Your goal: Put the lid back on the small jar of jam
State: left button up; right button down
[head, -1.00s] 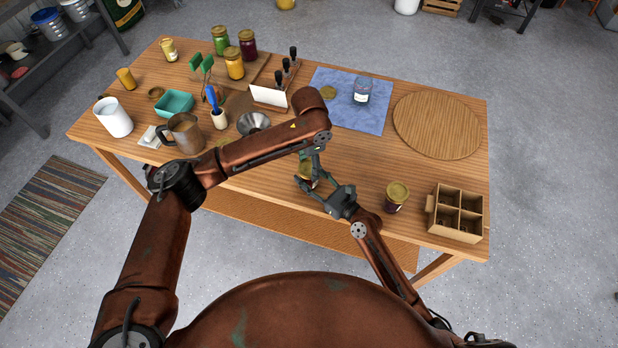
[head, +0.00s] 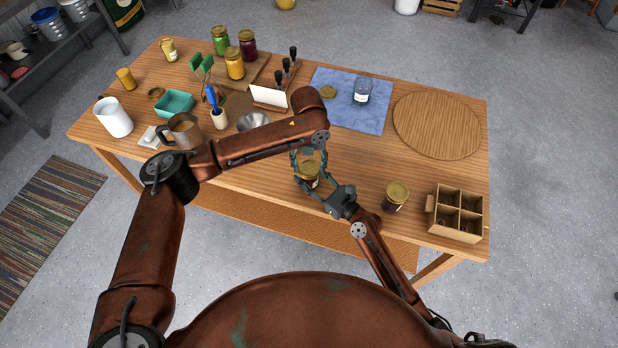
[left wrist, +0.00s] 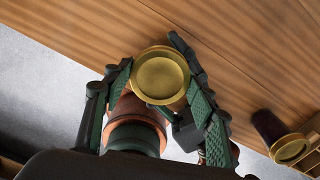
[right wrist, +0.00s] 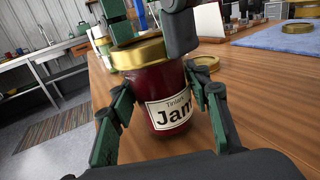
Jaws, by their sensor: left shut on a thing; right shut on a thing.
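The small jam jar (right wrist: 172,100) is dark red, with a white "Jam" label, and stands upright near the table's front edge. My right gripper (right wrist: 150,115) is shut around its body, one finger on each side. A gold lid (right wrist: 142,52) rests level on the jar's mouth; I cannot tell whether it is screwed down. My left gripper (left wrist: 155,82) comes from above, shut on the lid with its fingers on opposite sides. The lid also shows from above in the left wrist view (left wrist: 160,77). In the head view, the lid (head: 308,168) sits between both grippers.
A second dark lidded jar (head: 396,198) and a divided cardboard box (head: 456,213) stand to the right. Another gold lid (head: 329,92) and a glass jar (head: 362,91) sit on the blue cloth (head: 345,112).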

pick_arm(q)
jog(key=m, duration=0.2)
jog(key=shift+w+m, duration=0.15)
jog(key=shift+m, duration=0.25)
pick_arm(e)
jog(key=shift+s+a+r, duration=0.1)
jog(key=shift+a+r, duration=0.05)
pick_arm(q)
jog(key=o, duration=1.3)
jog(key=shift+o, duration=0.2)
notch_tip(320, 180, up, 12)
jog(key=shift+a, duration=0.1)
pick_arm(e)
jog(key=c, duration=1)
grip_release()
jog(key=shift+d, duration=0.2)
jog(key=v, duration=1.2)
